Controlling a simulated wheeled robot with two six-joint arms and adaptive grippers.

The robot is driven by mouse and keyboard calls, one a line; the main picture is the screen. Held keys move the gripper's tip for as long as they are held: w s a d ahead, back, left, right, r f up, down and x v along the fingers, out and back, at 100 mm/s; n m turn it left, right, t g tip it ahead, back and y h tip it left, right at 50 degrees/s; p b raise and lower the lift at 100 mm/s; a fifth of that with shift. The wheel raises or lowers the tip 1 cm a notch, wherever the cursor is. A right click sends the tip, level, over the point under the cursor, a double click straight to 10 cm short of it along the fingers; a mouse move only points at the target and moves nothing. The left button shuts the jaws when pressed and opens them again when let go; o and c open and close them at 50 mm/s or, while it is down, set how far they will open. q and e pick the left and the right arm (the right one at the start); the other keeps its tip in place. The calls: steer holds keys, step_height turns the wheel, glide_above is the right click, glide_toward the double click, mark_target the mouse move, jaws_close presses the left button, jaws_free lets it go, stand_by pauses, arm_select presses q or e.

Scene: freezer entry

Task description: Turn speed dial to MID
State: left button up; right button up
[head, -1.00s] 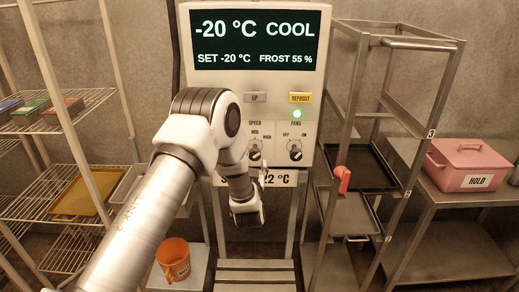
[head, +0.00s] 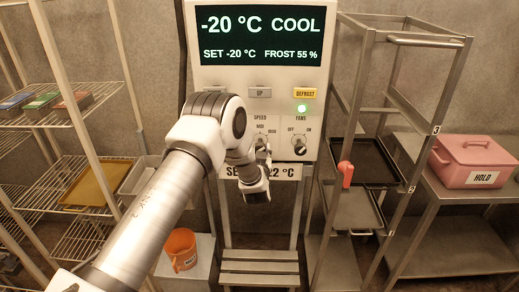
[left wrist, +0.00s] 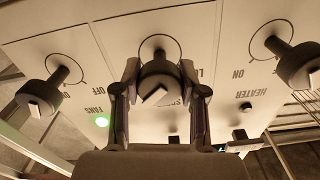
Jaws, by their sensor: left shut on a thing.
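The speed dial (head: 261,142) is a dark knob on the front of the control panel (head: 215,75), under the labels SPEED, MID and HIGH. My left gripper (head: 263,156) is at this dial from below, and its hand hides part of the area. In the left wrist view, which shows the panel upside down, the two fingers of my left gripper (left wrist: 159,92) stand either side of the speed dial (left wrist: 160,70) and are shut on it. A white mark shows slanted on the dial's end; which label it points to I cannot tell. My right gripper is out of view.
The fans dial (head: 299,146) sits close to the right of the speed dial, with a lit green lamp (head: 302,108) above. The heater dial (left wrist: 297,62) shows in the left wrist view. A steel rack with a red handle (head: 346,174) stands to the right; wire shelves (head: 75,112) stand left.

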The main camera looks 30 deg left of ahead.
arm_select(q)
steer(key=shift+f+n+b, duration=0.2)
steer(key=shift+n+b, duration=0.4)
steer(key=shift+b, duration=0.35)
steer(key=n+b, duration=0.6)
steer(key=b, duration=0.2)
steer(key=shift+r+n+b, duration=0.2)
steer(key=shift+n+b, duration=1.2)
steer(key=shift+b, duration=0.15)
steer(key=o, duration=1.2)
steer(key=shift+c, duration=0.2)
